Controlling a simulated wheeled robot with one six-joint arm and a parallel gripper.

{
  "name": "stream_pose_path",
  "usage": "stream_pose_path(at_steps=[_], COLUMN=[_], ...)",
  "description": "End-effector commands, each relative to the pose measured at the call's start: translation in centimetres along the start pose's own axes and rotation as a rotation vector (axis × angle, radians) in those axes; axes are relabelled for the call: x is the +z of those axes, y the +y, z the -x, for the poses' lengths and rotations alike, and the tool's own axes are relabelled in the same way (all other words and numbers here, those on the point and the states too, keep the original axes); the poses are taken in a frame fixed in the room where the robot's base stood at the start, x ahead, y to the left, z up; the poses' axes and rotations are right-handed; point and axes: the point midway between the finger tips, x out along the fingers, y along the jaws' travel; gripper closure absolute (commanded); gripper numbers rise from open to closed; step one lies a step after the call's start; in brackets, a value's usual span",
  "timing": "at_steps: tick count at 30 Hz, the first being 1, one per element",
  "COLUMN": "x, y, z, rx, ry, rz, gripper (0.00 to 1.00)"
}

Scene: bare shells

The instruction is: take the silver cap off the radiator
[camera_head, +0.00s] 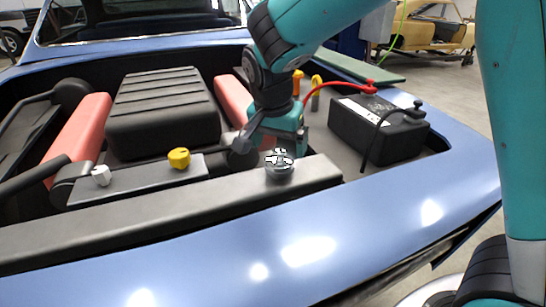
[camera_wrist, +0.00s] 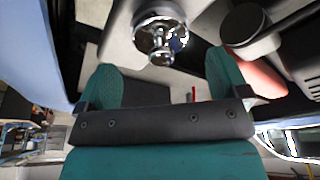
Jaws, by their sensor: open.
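The silver cap (camera_head: 278,160) sits on the right part of the long grey radiator (camera_head: 150,219) across the front of the engine bay. It is shiny and round, with a knob on top. In the wrist view the silver cap (camera_wrist: 160,38) lies just beyond the fingertips, roughly centred between them. My gripper (camera_head: 272,140) is directly behind and above the cap in the head view, partly overlapping it. In the wrist view my gripper (camera_wrist: 163,75) has its two teal fingers spread wide, with nothing between them. I cannot tell whether a finger touches the cap.
A yellow cap (camera_head: 179,158) and a white cap (camera_head: 101,176) stand on a grey strip left of my gripper. A black battery (camera_head: 375,128) with red and black cables stands at right. Yellow-handled (camera_head: 316,80) and orange-handled (camera_head: 297,84) items stand behind my wrist. The blue front panel (camera_head: 380,215) is clear.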

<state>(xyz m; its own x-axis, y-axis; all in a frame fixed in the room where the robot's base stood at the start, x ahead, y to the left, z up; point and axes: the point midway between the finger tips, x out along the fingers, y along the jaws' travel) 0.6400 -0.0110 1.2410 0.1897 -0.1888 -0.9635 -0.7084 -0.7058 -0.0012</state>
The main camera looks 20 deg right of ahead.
Motion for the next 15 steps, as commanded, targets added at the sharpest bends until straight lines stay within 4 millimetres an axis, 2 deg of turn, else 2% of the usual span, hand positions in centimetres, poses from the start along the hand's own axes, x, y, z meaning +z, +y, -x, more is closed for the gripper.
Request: stream_pose_path(at_steps=[7,14,15], x=[0.1,0.1,0.1], y=[-0.1,-0.1,-0.1], z=[-3.1,-3.5,-3.5], rx=[0.004,0.000,0.000], ry=[-0.002,0.000,0.000], rz=[0.003,0.002,0.002], gripper=[0.07,0.07,0.09])
